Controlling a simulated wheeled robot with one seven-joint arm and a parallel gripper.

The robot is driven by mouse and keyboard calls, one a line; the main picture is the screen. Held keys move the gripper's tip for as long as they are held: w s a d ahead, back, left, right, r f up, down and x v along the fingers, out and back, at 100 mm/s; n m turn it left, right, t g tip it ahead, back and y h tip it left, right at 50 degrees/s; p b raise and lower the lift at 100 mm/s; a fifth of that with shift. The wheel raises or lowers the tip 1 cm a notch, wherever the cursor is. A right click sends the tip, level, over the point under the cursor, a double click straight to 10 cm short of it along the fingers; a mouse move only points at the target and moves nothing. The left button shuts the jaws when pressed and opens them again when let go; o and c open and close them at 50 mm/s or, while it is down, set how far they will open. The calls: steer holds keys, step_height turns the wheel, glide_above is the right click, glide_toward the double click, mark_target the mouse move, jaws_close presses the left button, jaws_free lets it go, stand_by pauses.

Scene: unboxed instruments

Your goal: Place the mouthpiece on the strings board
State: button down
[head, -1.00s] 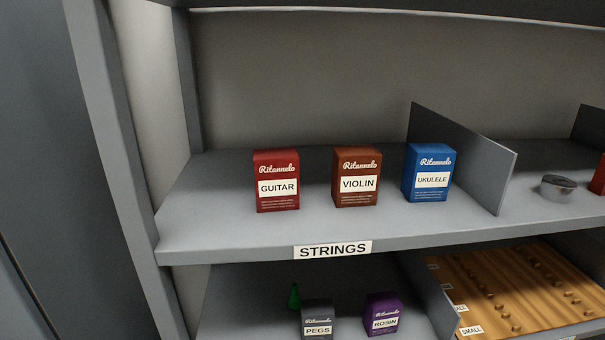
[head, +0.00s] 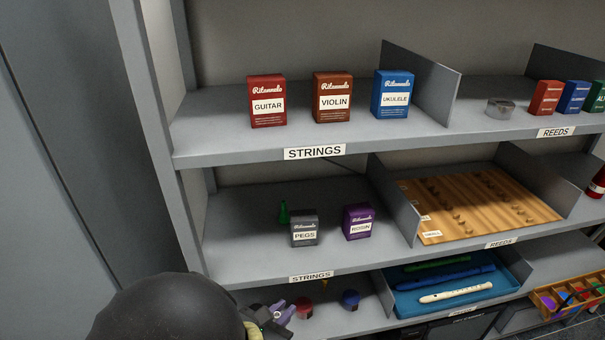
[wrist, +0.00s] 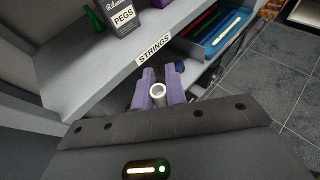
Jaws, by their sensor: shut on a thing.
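My gripper (wrist: 158,98) has purple fingers and is shut on the mouthpiece (wrist: 157,89), a small pale, silvery ring-like piece seen end-on in the wrist view. In the head view my gripper (head: 280,314) is at the bottom, in front of and below the middle STRINGS shelf; the mouthpiece cannot be made out there. Two boards carry STRINGS labels: the upper shelf (head: 225,137) holds red GUITAR, brown VIOLIN and blue UKULELE boxes; the middle shelf (head: 250,255) holds a grey PEGS box (head: 304,229), a purple ROSIN box (head: 358,222) and a green cone-like item (head: 284,212).
Upright dividers (head: 394,205) close the STRINGS bays on the right. A wooden REEDS board (head: 480,205) lies beyond. Below are a blue tray (head: 400,300) of recorders and small red and blue items. The middle STRINGS shelf is bare at its left and front.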

steer(key=w+d+f, duration=0.8)
steer(key=w+d, duration=0.1)
steer(key=d, duration=0.2)
steer(key=w+d+f, duration=0.1)
steer(key=d+f, duration=0.9)
steer(key=d, duration=0.1)
steer(key=shift+w+f+m, duration=0.25)
steer(key=shift+f+m, duration=0.05)
steer(key=shift+d, duration=0.15)
